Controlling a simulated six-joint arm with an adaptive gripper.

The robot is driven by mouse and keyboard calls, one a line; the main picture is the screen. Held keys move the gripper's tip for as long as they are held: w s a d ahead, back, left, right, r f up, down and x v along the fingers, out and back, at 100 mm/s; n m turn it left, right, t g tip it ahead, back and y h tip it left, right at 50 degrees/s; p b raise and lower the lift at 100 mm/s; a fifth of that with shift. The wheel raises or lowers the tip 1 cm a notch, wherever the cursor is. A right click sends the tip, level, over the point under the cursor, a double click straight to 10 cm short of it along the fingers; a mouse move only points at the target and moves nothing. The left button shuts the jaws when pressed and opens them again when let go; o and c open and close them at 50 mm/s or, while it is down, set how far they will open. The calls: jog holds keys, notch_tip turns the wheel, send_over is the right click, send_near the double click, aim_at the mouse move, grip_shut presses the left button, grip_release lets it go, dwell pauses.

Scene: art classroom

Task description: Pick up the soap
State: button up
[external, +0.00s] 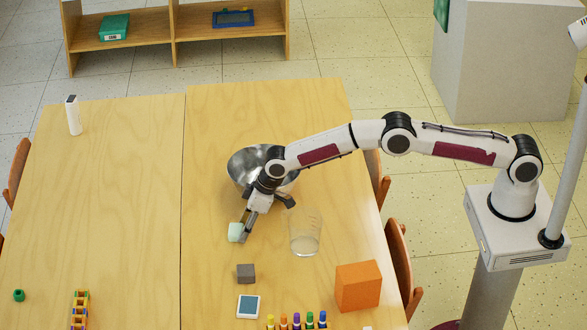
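A small pale mint-white block, which looks like the soap (235,232), is at the middle of the table, left of the clear cup. My gripper (244,229) reaches down from the upper right, and its fingertips are right at the block's right side, overlapping it in the picture. Whether the fingers close around the block or only stand beside it is too small to tell. I also cannot tell whether the block rests on the table or is slightly above it.
A metal bowl (246,163) stands behind my gripper and a clear cup (305,237) close to its right. A grey block (246,273), a blue-faced tile (248,306), several markers (297,321) and an orange cube (358,286) lie in front. The left table (110,200) is mostly clear.

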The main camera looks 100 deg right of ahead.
jog(key=shift+r, duration=0.15)
notch_tip(320, 180, up, 10)
dwell(0.9)
dwell(0.6)
